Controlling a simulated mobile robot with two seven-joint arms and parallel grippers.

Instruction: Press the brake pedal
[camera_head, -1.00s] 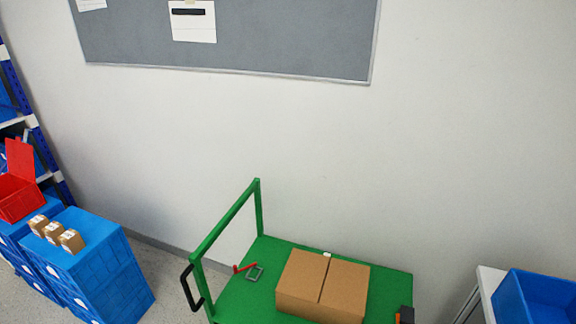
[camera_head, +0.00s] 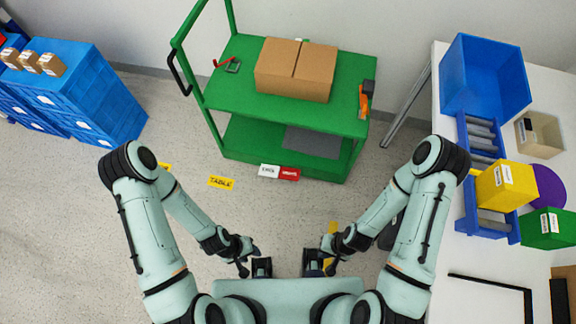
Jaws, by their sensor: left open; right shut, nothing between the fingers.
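A green cart (camera_head: 225,95) with two decks stands ahead of me against the wall. At the front edge of its lower deck are a white tab marked LOCK (camera_head: 268,170) and a red tab (camera_head: 289,173); they look like the brake pedal parts, but the red lettering is too small to read. Neither tab is visibly covered. My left gripper (camera_head: 250,262) is open, low in front of my body and well short of the cart. My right gripper (camera_head: 328,266) is shut and empty, also apart from the cart.
A cardboard box (camera_head: 295,85) sits on the cart's upper deck. Blue crates (camera_head: 85,90) stand at left. A white table (camera_head: 450,265) at right holds a blue bin (camera_head: 485,85) and a yellow box (camera_head: 507,186). Floor between me and the cart is mostly clear.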

